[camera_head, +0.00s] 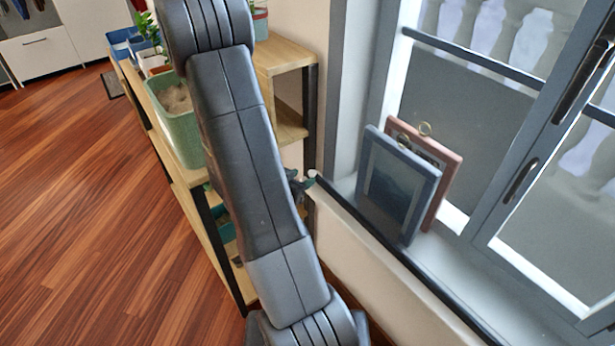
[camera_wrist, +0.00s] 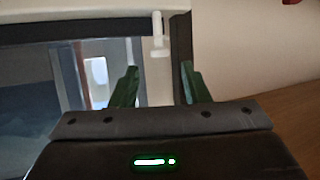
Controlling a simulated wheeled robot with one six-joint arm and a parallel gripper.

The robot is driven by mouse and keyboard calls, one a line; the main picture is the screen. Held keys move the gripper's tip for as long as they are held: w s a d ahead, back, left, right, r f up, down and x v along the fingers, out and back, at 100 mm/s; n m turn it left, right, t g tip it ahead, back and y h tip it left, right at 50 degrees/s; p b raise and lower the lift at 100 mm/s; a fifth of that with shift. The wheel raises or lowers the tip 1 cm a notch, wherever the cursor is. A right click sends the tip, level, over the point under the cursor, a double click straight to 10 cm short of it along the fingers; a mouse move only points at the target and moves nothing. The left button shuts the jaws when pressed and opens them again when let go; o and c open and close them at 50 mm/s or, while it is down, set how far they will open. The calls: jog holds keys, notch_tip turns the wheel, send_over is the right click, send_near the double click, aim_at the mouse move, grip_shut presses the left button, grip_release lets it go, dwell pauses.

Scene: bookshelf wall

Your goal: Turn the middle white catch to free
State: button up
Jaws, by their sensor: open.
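A small white catch (camera_wrist: 157,34) shows in the wrist view, upright against a pale strip beside a dark post. I cannot tell whether it is the middle one, since no other white catch shows clearly. My gripper (camera_wrist: 159,80) is open, its two dark green fingers apart with nothing held between them. The catch appears beyond the fingertips, between them in the picture and apart from them. In the head view, my arm hides most of the gripper by the shelf end and window sill, and the catch cannot be made out there.
A blue picture frame (camera_head: 401,183) and a pink one (camera_head: 447,168) lean together on the window sill (camera_head: 455,283). A wooden shelf (camera_head: 285,54) with a green planter (camera_head: 183,143) stands beside my arm. The wooden floor (camera_head: 75,220) at left is clear.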

aim_at(313, 173)
jog(key=shift+x, duration=2.05)
jog(key=shift+c, duration=0.4)
grip_shut()
jog(key=shift+b, duration=0.5)
jog(key=n+y+b, duration=0.1)
jog(key=n+t+y+b, duration=0.1)
jog(key=b, duration=0.1)
jog(key=n+y+b, duration=0.1)
jog(key=shift+s+d+f+t+b, duration=0.2)
jog(key=shift+d+f+t+b, duration=0.1)
jog(key=shift+d+t, duration=0.1)
jog(key=n+y+b, duration=0.1)
jog(key=b, duration=0.1)
jog(key=n+y+b, duration=0.1)
jog(key=y+b, duration=0.1)
jog(key=n+y+b, duration=0.1)
jog(key=b, duration=0.1)
jog(key=shift+d+r+n+t, duration=0.1)
jog(key=shift+d+n+t, duration=0.2)
jog(key=shift+d+n, duration=0.1)
jog(key=shift+n+y+b, duration=0.3)
jog(key=shift+y+b, duration=0.1)
jog(key=shift+b, duration=0.5)
jog(key=shift+r+n+y+b, duration=0.25)
jog(key=shift+y+b, duration=0.25)
jog(key=shift+b, duration=0.25)
